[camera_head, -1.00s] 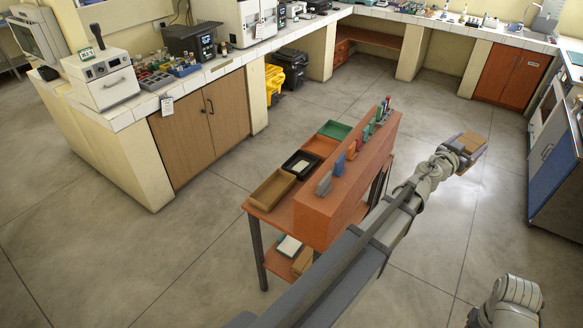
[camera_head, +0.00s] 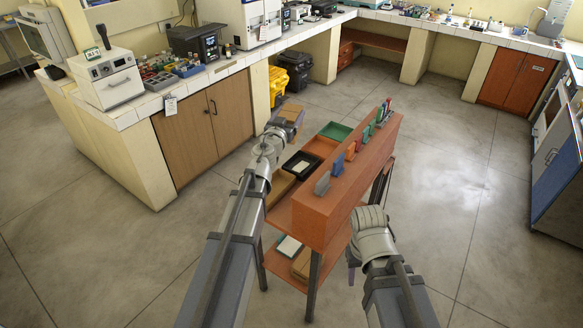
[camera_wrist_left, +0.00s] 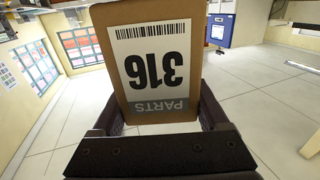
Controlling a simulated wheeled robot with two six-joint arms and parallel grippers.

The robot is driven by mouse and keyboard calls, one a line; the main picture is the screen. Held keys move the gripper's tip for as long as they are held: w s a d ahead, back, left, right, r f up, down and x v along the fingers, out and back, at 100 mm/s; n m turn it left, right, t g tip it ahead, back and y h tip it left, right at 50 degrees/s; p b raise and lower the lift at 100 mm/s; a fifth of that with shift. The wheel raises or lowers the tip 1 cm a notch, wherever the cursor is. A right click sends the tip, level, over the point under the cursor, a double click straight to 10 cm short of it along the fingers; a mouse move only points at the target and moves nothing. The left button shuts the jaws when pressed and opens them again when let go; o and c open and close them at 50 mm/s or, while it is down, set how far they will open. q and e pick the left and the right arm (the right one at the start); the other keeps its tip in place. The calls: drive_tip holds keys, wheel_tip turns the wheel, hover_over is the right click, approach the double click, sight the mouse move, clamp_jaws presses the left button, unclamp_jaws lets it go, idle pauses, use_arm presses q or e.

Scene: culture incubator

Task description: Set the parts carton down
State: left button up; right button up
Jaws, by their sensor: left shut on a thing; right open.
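The parts carton is a brown box with a white label reading "316" and "PARTS", upside down in the left wrist view (camera_wrist_left: 118,45). My left gripper (camera_wrist_left: 160,118) is shut on it, with a dark finger on each side. In the head view the carton (camera_head: 291,112) is small and partly hidden by my left gripper (camera_head: 282,124). It is held beyond the left side of the orange-brown table (camera_head: 343,205), in front of the wooden cabinet. My right gripper (camera_head: 353,272) is open, low beside the table's near right end; its wrist hides most of it.
The table carries a green tray (camera_head: 335,131), a black tray (camera_head: 300,164) and a raised ledge with several coloured upright items. A lower shelf holds a brown box (camera_head: 302,265). Yellow and black bins (camera_head: 294,70) stand under the counter. The floor right of the table is clear.

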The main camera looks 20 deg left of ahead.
use_arm(q)
wheel_tip(320, 180, down, 26)
drive_tip(key=m+g+h+b, duration=0.1)
drive_tip(key=m+h+b, duration=0.2)
drive_tip(key=b, duration=2.2)
drive_tip(key=h, duration=0.2)
drive_tip(key=shift+r+m+h, duration=0.2)
drive_tip(key=shift+m+h, duration=0.1)
drive_tip(key=shift+f, duration=0.1)
drive_tip(key=b, duration=1)
hover_over(290, 207)
wheel_tip(290, 207, down, 10)
drive_tip(key=shift+r, duration=0.1)
drive_tip(key=shift+f, duration=0.25)
drive_tip(key=o, duration=1.5)
drive_tip(key=shift+r, duration=0.15)
drive_tip(key=shift+o, duration=0.2)
